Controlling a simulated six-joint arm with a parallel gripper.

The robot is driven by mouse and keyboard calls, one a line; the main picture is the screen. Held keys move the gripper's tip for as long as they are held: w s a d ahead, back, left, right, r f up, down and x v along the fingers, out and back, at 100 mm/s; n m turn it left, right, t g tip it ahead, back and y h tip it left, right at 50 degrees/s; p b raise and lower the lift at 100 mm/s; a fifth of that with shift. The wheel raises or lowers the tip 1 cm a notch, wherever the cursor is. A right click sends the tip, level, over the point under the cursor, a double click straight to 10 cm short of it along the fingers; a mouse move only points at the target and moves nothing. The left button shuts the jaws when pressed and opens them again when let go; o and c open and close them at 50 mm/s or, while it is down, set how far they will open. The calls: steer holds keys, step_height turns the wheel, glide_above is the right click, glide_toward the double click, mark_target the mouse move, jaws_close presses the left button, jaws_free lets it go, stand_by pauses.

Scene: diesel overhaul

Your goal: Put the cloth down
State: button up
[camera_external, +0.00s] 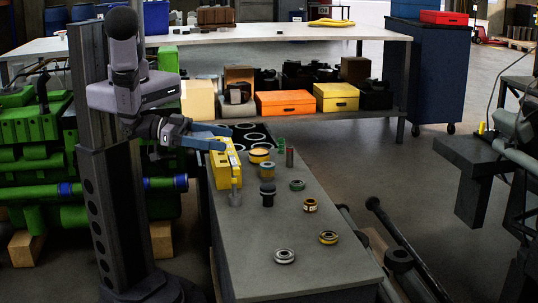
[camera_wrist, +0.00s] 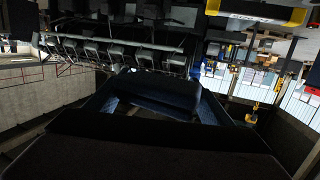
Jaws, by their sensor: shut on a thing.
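My gripper (camera_external: 224,138) has blue fingers and is held out sideways above the far left end of the grey workbench (camera_external: 262,243), over the yellow case there. In the wrist view, a dark blue rolled thing (camera_wrist: 158,90), which looks like the cloth, lies across between the fingertips, and my gripper is shut on it. In the external view, the cloth cannot be told apart from the blue fingers. No other cloth is plain to see on the bench.
The yellow case (camera_external: 222,172) stands just below my gripper. Several small round parts, among them a black-topped one (camera_external: 268,196) and a silver ring (camera_external: 284,256), are spread over the bench. Its near left surface is bare. A shelved table (camera_external: 225,36) with boxes stands behind.

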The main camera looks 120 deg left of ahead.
steer(key=w+d+f+b, duration=0.2)
steer(key=w+f+b, duration=0.4)
steer(key=f+b, duration=0.55)
steer(key=m+h+b, duration=0.1)
steer(key=b, duration=1.8)
glide_above(259, 240)
step_height(259, 240, down, 3)
steer(key=shift+w+f+t, duration=0.1)
steer(key=shift+t, duration=0.3)
steer(key=shift+h, duration=0.4)
steer(key=shift+d+f+b, duration=0.1)
steer(key=shift+f+b, duration=1.3)
steer(key=shift+f, duration=3.3)
steer(key=shift+f, duration=0.15)
steer(key=o, duration=1)
steer(key=shift+o, duration=0.2)
steer(key=shift+f, duration=0.1)
